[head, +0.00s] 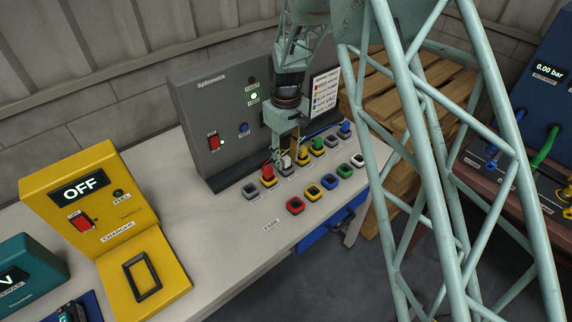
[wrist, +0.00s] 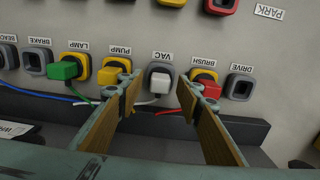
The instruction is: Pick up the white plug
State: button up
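The white plug (wrist: 160,79) sits in the socket labelled VAC, with its white cable running toward the bottom of the wrist view. It also shows in the head view (head: 287,162), under my gripper (head: 285,146). In the wrist view my gripper (wrist: 160,93) is open, one finger on each side of the white plug. Gaps show between the fingers and the plug. The left finger partly covers the PUMP socket. The right fingertip is close to the red plug (wrist: 207,89) in the BRUSH socket.
A green plug (wrist: 66,69) sits in the LAMP socket. The DRIVE socket (wrist: 239,86) is empty. A front row of coloured sockets, including a red one (head: 295,205), looks empty. A grey panel (head: 222,95) stands behind; a yellow charger (head: 88,200) is left.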

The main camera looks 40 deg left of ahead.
jog(key=shift+f, duration=0.55)
jog(key=shift+c, duration=0.3)
jog(key=c, duration=0.9)
jog(key=shift+r, duration=0.1)
jog(key=shift+r, duration=1.5)
jog(key=shift+s+d+r, duration=0.1)
jog(key=shift+s+r, duration=0.05)
jog(key=shift+r, duration=0.05)
jog(key=s+d, duration=0.3)
jog(key=s, duration=0.1)
jog(key=s+d+r, duration=0.1)
jog(key=s+d, duration=0.2)
jog(key=s, duration=0.1)
jog(key=s+d+p, duration=0.1)
jog(key=s+d, duration=0.2)
jog(key=s, duration=0.1)
jog(key=shift+s+d+r, duration=0.2)
jog(key=shift+s+r, duration=0.05)
jog(key=shift+s, duration=0.05)
